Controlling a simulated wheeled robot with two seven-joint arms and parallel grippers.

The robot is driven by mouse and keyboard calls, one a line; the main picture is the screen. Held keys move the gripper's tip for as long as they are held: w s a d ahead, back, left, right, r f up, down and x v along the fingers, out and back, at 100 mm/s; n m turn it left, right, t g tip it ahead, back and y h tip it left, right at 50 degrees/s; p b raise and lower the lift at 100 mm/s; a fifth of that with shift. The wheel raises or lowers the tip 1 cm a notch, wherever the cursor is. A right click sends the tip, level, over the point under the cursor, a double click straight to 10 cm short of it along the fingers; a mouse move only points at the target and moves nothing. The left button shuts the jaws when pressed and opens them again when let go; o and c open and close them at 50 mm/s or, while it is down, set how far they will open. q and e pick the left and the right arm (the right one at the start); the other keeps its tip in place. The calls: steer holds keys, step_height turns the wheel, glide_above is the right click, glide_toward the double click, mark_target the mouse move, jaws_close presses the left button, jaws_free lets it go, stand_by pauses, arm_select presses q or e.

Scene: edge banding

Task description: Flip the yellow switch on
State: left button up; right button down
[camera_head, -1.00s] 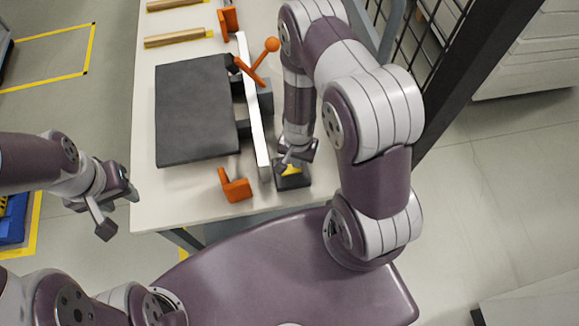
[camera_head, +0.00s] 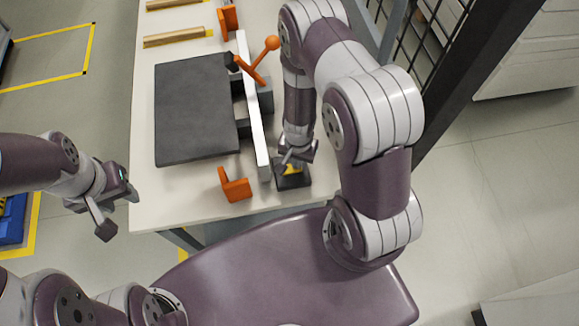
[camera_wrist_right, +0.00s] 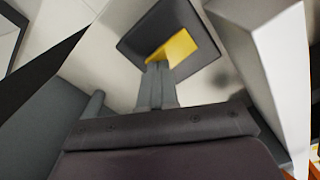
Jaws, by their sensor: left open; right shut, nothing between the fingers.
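The yellow switch (camera_head: 292,169) sits in a dark square housing (camera_head: 294,181) near the table's front edge, right of the white rail. In the right wrist view the yellow switch (camera_wrist_right: 180,48) stands inside its dark housing (camera_wrist_right: 207,62). My right gripper (camera_head: 287,162) is shut and empty, pointing down at the switch. In the right wrist view its fingertips (camera_wrist_right: 158,68) overlap the switch's lower left part; I cannot tell whether they touch it. My left gripper (camera_head: 120,210) is open and empty, left of the table.
A white rail (camera_head: 254,120) stands close left of the switch. A dark flat panel (camera_head: 193,110) lies left of the rail. An orange bracket (camera_head: 235,186) and an orange lever (camera_head: 262,58) are nearby. A black mesh fence (camera_head: 440,30) stands right of the table (camera_head: 190,200).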

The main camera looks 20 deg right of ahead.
steer(key=shift+f+b, duration=0.45)
steer(key=shift+f, duration=0.1)
steer(key=shift+r, duration=0.1)
step_height(320, 180, up, 7)
steer(key=p, duration=0.7)
steer(key=shift+r, duration=0.1)
